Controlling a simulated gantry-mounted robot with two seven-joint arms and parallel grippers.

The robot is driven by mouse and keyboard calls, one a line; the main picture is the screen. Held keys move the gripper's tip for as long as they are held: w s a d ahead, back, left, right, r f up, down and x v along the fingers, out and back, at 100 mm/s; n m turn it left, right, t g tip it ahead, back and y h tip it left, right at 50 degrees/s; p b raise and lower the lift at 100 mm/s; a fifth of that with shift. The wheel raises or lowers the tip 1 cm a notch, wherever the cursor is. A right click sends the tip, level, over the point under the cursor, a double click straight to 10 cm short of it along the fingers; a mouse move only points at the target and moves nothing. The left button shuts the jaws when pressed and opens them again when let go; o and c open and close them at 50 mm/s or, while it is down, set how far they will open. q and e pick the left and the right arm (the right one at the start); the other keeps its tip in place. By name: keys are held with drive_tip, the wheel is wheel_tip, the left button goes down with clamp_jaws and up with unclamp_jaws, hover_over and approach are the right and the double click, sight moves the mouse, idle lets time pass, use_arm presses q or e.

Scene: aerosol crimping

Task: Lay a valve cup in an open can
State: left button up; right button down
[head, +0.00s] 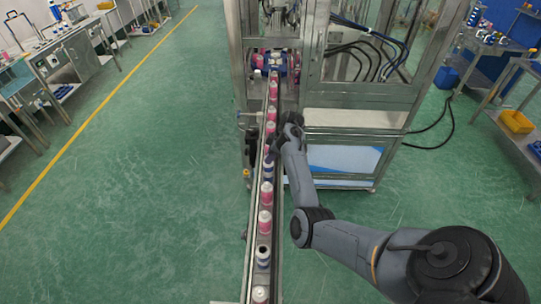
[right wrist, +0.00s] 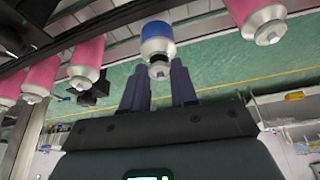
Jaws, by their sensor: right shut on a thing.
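My right gripper (right wrist: 158,78) is shut on a small pale valve cup (right wrist: 160,71), which shows between its two dark fingers in the right wrist view. A blue and white can (right wrist: 158,38) is right at the fingertips, lined up with the cup. A dark band, likely the open mouth, shows between can and cup; I cannot tell whether they touch. In the head view my right arm reaches over the conveyor near a blue can (head: 268,168), and the hand hides the cup. My left gripper is out of view.
Several pink cans (head: 265,222) with white tops stand in line on the narrow conveyor (head: 249,270). A metal-framed machine (head: 345,120) stands right of the belt. Open green floor lies left.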

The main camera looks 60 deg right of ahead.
drive_tip(key=shift+s, duration=0.1)
idle(0.4)
idle(0.6)
drive_tip(key=shift+p, duration=0.5)
idle(0.3)
drive_tip(key=shift+p, duration=0.3)
idle(0.5)
drive_tip(key=c, duration=0.8)
unclamp_jaws()
drive_tip(key=shift+o, duration=0.4)
